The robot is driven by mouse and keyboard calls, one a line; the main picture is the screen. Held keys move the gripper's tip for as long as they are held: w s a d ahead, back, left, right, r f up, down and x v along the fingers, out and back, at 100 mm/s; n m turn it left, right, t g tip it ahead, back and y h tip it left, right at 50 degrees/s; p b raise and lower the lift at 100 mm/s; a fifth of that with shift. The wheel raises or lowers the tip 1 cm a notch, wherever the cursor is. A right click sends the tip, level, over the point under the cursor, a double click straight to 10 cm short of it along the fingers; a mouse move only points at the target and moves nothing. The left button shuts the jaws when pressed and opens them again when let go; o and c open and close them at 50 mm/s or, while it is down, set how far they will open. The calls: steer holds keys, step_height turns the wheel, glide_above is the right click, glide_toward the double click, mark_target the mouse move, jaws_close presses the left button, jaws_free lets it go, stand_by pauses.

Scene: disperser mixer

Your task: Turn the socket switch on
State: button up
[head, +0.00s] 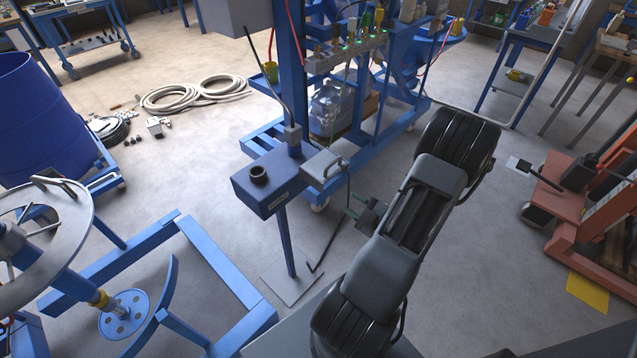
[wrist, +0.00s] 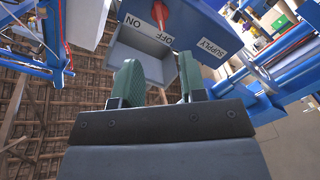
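The blue socket box (head: 268,185) stands on a post in the head view, with a round black socket on top and a grey switch housing (head: 320,167) on its right side. My gripper (head: 357,202) is right of and below the housing in the head view. In the wrist view its green fingers (wrist: 160,85) are apart and empty, pointing toward the housing. The switch itself is hidden in the head view.
A blue frame with hoses and valves (head: 345,55) stands behind the box. A blue floor frame (head: 215,265) lies at the front left, and an orange lift (head: 570,200) stands on the right. A dark cable hangs beside the post.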

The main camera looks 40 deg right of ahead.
steer(key=w+a+p, duration=0.1)
steer(key=w+a, duration=0.1)
steer(key=w, duration=1.1)
steer(key=shift+a+p, duration=0.3)
steer(key=shift+a, duration=0.05)
steer(key=shift+w, duration=0.1)
steer(key=c, duration=0.6)
